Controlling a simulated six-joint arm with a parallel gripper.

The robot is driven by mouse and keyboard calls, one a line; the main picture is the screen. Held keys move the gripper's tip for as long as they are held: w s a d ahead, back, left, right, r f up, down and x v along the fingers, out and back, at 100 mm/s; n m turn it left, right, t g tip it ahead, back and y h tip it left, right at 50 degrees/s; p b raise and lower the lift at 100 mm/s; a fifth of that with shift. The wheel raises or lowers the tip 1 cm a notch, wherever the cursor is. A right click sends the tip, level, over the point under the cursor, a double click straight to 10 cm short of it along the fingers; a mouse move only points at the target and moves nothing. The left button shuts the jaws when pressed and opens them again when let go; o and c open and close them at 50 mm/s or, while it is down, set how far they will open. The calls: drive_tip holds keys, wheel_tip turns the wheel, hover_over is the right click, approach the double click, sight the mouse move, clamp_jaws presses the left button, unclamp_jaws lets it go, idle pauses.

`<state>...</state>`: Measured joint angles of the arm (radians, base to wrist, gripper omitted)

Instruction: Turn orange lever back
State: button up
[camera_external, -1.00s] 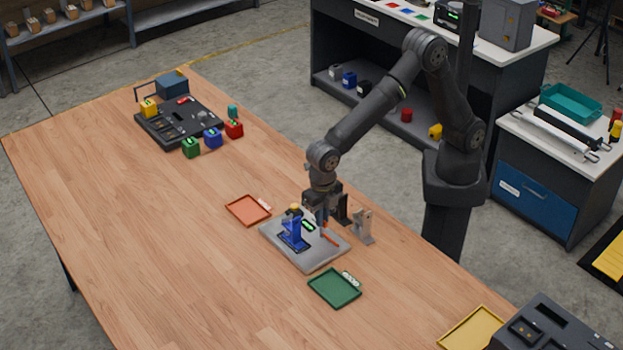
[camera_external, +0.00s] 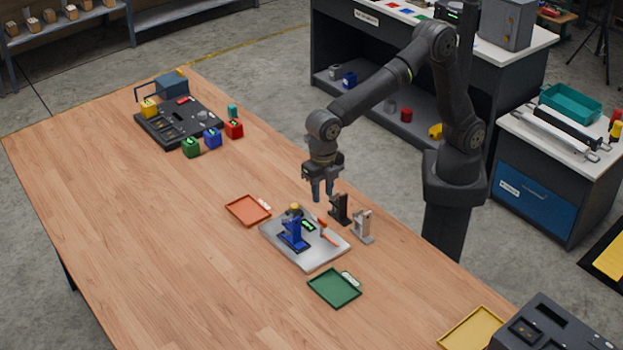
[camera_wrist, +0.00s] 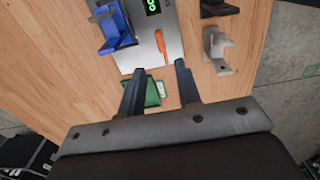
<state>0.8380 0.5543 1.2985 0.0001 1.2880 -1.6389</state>
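The orange lever (camera_external: 329,234) sits on the right part of a light grey plate (camera_external: 313,262). In the wrist view the lever (camera_wrist: 161,46) lies as a narrow bar on the plate (camera_wrist: 173,18), ahead of my fingertips. My gripper (camera_external: 322,197) hangs above and behind the plate, clear of the lever. In the wrist view its two dark fingers (camera_wrist: 160,72) are apart with nothing between them, so it is open and empty. A blue stand (camera_external: 294,238) and a small green-lit display (camera_external: 308,226) are also on the plate.
A black bracket (camera_external: 340,210) and a grey bracket (camera_external: 363,227) stand close behind and right of the plate. An orange tray (camera_external: 248,211) and a green tray (camera_external: 334,289) lie on either side.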

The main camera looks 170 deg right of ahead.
wheel_tip(320, 180, up, 8)
hover_over(322, 220)
drive_tip(key=shift+r, duration=0.1)
idle(0.6)
wheel_tip(322, 220, down, 18)
drive_tip(key=shift+r, duration=0.2)
idle(0.4)
